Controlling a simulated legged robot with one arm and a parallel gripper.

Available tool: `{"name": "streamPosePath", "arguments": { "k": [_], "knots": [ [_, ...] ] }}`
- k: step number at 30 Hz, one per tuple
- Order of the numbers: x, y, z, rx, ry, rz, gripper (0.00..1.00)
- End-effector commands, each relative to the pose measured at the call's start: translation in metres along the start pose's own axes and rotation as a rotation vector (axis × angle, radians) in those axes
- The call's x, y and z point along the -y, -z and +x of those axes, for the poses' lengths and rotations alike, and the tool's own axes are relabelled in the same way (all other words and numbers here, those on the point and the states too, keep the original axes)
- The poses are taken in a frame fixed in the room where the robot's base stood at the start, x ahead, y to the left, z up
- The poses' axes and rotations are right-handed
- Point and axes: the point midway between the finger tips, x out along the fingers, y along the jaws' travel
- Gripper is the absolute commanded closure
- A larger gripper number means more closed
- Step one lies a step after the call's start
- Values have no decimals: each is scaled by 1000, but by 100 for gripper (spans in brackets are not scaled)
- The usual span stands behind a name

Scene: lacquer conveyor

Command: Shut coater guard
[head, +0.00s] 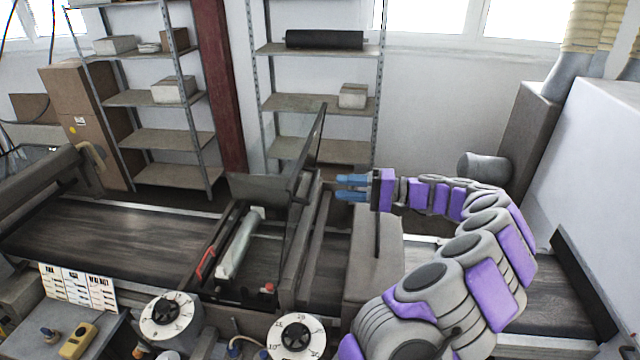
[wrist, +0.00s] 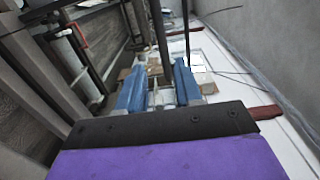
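The coater (head: 240,245) sits across the conveyor, with a pale roller and a red handle on its left side. Its guard (head: 305,165) is a thin dark-framed panel that stands raised, steeply tilted, over the coater's right side. My gripper (head: 340,187) has blue fingers pointing left, just right of the guard in the head view, and looks empty. In the wrist view the two blue fingers (wrist: 160,90) are apart. Dark bars (wrist: 160,35) show beyond the fingertips; I cannot tell which one is the guard's edge. No contact with the guard is clear.
A dark conveyor belt (head: 110,235) runs left of the coater and continues right behind my arm. A grey box-like housing (head: 370,265) stands below my gripper. Dials (head: 168,315) line the front. Shelves (head: 315,100) stand at the back wall; a white cabinet (head: 590,160) is at right.

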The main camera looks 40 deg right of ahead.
Motion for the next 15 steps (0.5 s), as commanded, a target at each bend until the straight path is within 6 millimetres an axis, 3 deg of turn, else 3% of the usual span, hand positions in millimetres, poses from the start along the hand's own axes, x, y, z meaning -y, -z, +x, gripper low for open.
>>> {"name": "streamPosePath", "arguments": {
  "k": [3,6,15],
  "knots": [
    [4,-7,29,8,0,-3,65],
    [4,-7,46,4,-2,-5,65],
    [-1,4,66,2,4,3,65]
  ]
}}
